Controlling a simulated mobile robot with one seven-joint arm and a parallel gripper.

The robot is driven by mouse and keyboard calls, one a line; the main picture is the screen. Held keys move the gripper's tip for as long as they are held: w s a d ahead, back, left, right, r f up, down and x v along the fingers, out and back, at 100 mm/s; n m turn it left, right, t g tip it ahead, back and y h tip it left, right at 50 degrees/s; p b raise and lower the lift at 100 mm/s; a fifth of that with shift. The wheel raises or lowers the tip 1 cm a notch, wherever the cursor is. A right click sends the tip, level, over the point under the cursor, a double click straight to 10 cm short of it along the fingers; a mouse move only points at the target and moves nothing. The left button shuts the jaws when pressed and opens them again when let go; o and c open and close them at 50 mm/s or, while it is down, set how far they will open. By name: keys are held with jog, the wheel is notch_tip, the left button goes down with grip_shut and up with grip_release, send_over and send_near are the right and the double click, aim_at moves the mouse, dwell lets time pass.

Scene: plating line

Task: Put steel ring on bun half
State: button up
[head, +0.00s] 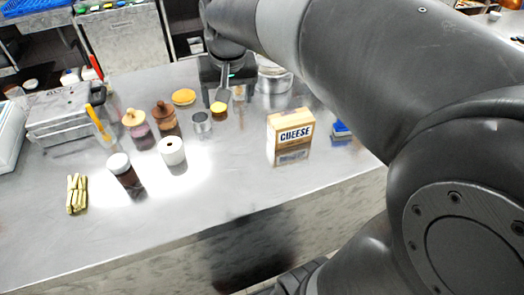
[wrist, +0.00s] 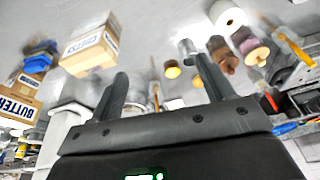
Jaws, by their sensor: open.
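The steel ring (head: 202,122) stands on the steel counter, left of and nearer than my gripper; in the wrist view it appears as a grey ring (wrist: 187,48) by the right fingertip. A flat round golden piece (head: 183,97) lies behind it, and a smaller yellow-topped round piece (head: 218,108) sits just to its right. I cannot tell for sure which of the two is the bun half. My gripper (head: 231,94) is open and empty, low over the counter close to the yellow-topped piece. The wrist view shows its two fingers (wrist: 155,65) spread apart.
A cheese box (head: 290,132) stands right, and a steel pot (head: 273,82) beyond my gripper. The front middle of the counter (head: 225,185) is clear.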

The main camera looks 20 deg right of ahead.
jog(key=s+d+f+t, duration=0.1)
jog(key=s+f, duration=0.1)
jog(key=s, duration=0.5)
jog(key=s+d+f+n+t, duration=0.1)
jog(key=s, duration=0.7)
jog(key=shift+s+f, duration=0.15)
jog(key=shift+f, duration=0.25)
jog(key=shift+o, duration=0.5)
jog(key=shift+s+d+f, duration=0.1)
jog(key=shift+s+f, duration=0.15)
jog(key=shift+s, duration=0.1)
jog(key=shift+w+r, duration=0.1)
